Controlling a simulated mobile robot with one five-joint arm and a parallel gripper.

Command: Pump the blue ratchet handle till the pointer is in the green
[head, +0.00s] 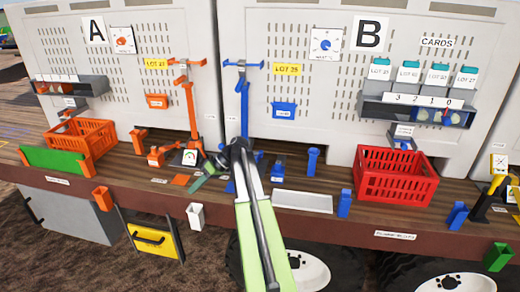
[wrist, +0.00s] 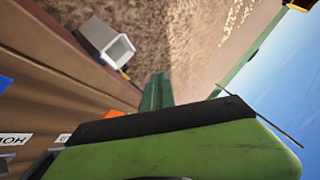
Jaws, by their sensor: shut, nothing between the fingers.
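Several blue parts stand on the bench, and I cannot tell for sure which is the ratchet handle. A blue upright post with a crossbar (head: 243,100) stands by panel B. A low blue block with a label (head: 278,172) and a short blue post (head: 312,160) stand right of my arm. A small gauge with a coloured face (head: 190,157) sits left of my arm; its pointer is too small to read. My gripper (head: 198,184) is shut and empty over the bench's front part, below the gauge. Its green fingers also show in the wrist view (wrist: 158,92). My arm hides part of the bench.
An orange crate (head: 82,136) is at left and a red crate (head: 396,178) at right. An orange post (head: 192,110) stands behind the gauge. A white holder (head: 196,215) hangs at the front edge, also in the wrist view (wrist: 105,42). A white tray (head: 302,202) lies right of my arm.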

